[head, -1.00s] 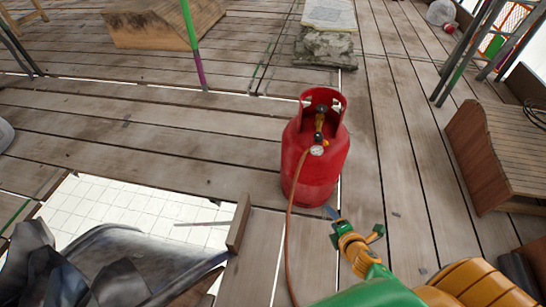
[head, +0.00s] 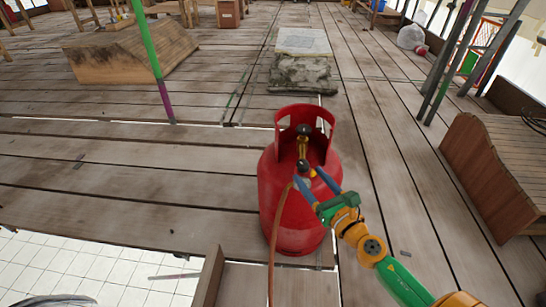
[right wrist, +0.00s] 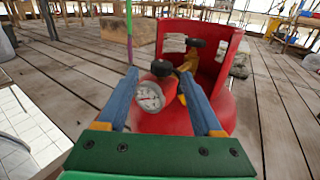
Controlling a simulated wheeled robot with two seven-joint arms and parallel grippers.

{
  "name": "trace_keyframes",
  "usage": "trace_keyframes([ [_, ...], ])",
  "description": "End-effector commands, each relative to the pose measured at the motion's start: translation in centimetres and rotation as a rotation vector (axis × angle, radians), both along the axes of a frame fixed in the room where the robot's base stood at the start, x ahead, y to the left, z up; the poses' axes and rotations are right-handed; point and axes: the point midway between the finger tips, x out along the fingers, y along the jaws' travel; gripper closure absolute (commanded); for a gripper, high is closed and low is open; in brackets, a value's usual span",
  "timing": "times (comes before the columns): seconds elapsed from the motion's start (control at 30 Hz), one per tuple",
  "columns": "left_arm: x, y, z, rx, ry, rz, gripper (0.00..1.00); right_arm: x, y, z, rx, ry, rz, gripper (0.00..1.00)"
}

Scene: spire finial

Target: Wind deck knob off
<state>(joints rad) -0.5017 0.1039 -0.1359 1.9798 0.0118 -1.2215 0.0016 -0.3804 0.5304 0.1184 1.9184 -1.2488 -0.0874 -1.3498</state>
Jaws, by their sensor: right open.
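A red gas cylinder (head: 285,215) stands upright on the plank deck, with an open red collar around its brass valve. A dark knob (head: 303,130) tops the valve. A second dark knob (head: 303,165) sits lower, on the near side; it shows just beyond my fingertips in the right wrist view (right wrist: 161,68). My right gripper (head: 310,177) is open at the near side of the valve. In the right wrist view, a round pressure gauge (right wrist: 149,96) lies between its blue fingers. I cannot tell whether the fingers touch anything. My left gripper is not in view.
An orange hose (head: 275,245) hangs down the cylinder's near side. A white-tiled opening (head: 100,270) lies at the lower left. A wooden ramp block (head: 490,170) stands at right, and a stone stack (head: 302,75) behind. Scaffold poles (head: 152,60) rise left and right.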

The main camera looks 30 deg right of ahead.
Motion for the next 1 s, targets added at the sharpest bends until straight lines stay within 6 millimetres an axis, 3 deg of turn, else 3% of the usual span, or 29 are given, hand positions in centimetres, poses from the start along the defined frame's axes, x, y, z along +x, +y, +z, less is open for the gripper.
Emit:
trace_keyframes([
  [0.17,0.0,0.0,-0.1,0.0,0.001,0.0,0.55,0.5,0.1,0.1,-0.01,-0.005,0.003,0.32],
  [0.6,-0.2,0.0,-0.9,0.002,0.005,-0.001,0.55,6.6,0.0,0.0,-0.007,-0.004,0.001,0.32],
  [0.93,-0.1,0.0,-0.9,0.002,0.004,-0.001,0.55,7.1,0.0,0.0,-0.007,-0.003,0.002,0.32],
  [1.0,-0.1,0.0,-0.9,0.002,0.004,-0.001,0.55,7.1,0.0,0.0,-0.007,-0.003,0.002,0.49],
])
